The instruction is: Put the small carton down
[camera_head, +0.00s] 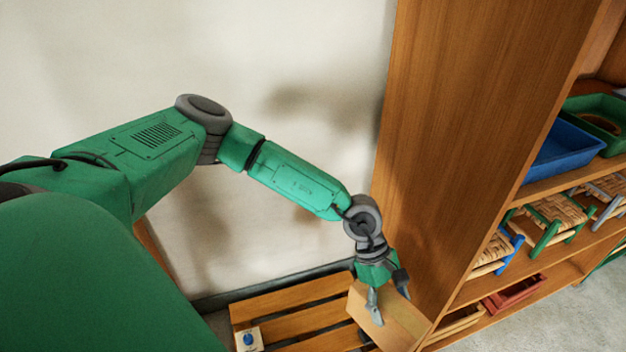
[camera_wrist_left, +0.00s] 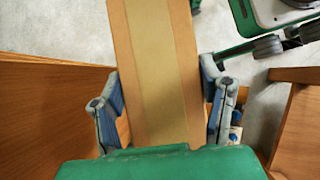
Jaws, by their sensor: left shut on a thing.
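The small carton (camera_head: 394,322) is a tan cardboard box, held in my left gripper (camera_head: 388,297) at the lower right of the head view, beside the tall wooden shelf unit. In the left wrist view the carton (camera_wrist_left: 155,65) runs up the middle with a paler strip along it. The fingers of my left gripper (camera_wrist_left: 164,108) are on either side of it, shut on it. In the head view the carton overlaps the slatted wooden surface (camera_head: 290,298); I cannot tell whether it touches the slats. My right gripper is not in view.
The shelf unit's wooden side panel (camera_head: 455,130) stands close to the right of my gripper. Its shelves hold a blue tray (camera_head: 562,152), a green tray (camera_head: 600,112) and small woven stools (camera_head: 550,212). A small pale box with a blue spot (camera_head: 249,340) sits at the slats' left end.

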